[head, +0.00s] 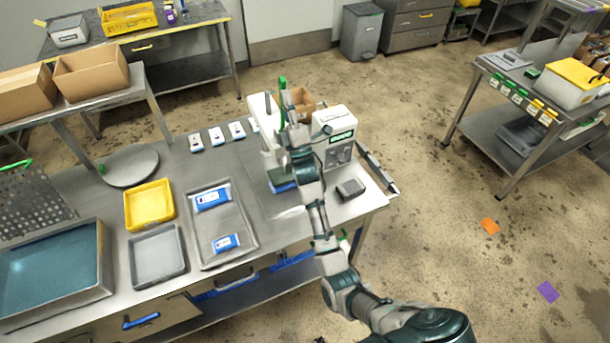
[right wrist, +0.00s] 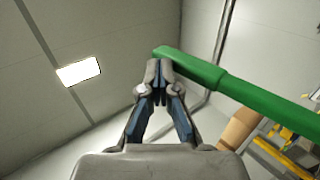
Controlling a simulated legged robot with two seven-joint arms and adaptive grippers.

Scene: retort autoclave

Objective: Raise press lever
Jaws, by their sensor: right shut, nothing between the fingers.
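The press (head: 334,122) is a white machine with a green label on the steel bench. Its green lever (head: 283,88) stands up at the press's left side, partly hidden behind my right gripper (head: 291,105). In the right wrist view the lever (right wrist: 245,92) runs from the fingertips out to the right edge. The fingertips of my right gripper (right wrist: 159,72) are closed together with nothing between them. The lever's near end lies beside or against the fingertips; I cannot tell if they touch. My forearm hides part of the press front. My left gripper is not in view.
The bench holds a tray (head: 249,243) with blue-and-white packs, a yellow bin (head: 150,204), a grey bin (head: 158,257) and a round plate (head: 131,165). Open floor (head: 430,200) lies right of the bench.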

